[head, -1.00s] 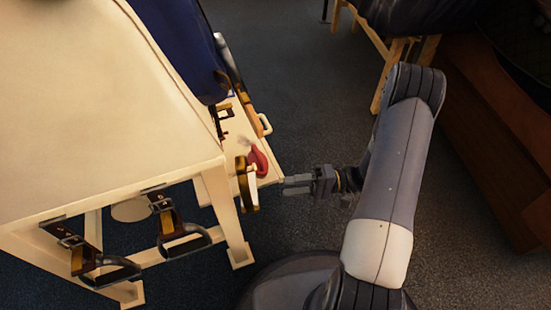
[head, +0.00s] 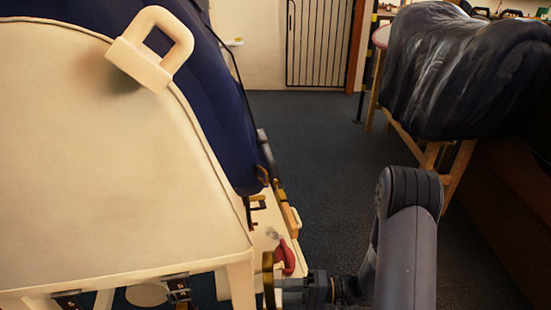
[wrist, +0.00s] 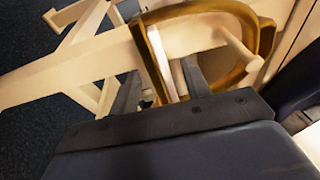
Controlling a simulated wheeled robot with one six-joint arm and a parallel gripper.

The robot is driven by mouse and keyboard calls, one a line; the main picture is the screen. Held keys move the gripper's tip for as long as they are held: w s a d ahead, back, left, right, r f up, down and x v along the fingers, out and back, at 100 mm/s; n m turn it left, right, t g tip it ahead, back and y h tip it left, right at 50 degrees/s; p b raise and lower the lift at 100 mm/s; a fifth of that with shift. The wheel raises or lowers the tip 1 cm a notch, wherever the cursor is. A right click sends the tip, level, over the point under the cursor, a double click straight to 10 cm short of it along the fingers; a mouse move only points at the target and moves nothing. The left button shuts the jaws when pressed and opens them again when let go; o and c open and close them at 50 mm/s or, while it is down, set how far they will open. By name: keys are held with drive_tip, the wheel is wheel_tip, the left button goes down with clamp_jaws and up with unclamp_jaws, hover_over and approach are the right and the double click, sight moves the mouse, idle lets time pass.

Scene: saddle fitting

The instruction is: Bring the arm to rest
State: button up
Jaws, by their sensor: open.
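My gripper (head: 282,287) is low in the head view, beside the right side of the pale stand, with its fingers pointing left. In the wrist view my gripper (wrist: 160,85) is open, with its two dark fingers apart. A brass-coloured loop (wrist: 254,66) hangs by a pale wooden peg (wrist: 236,46), and one side of it lies in front of or between the fingers. I cannot tell whether the fingers touch it. The loop (head: 268,278) also shows in the head view, just left of the fingertips.
The large pale stand (head: 110,170) with a dark blue pad (head: 210,110) fills the left. A red-handled tool (head: 286,258) lies on its low shelf, close to my gripper. A plastic-covered rack (head: 450,70) stands at the back right. The dark floor (head: 320,150) between is clear.

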drive_tip(key=shift+a+r+p, duration=0.4)
drive_tip(key=shift+a+p, duration=0.1)
drive_tip(key=shift+a, duration=0.1)
drive_tip(key=shift+w+d+r+p, duration=0.1)
drive_tip(key=shift+d+r+p, duration=0.1)
drive_tip(key=shift+d+p, duration=0.2)
drive_tip(key=shift+f, duration=0.1)
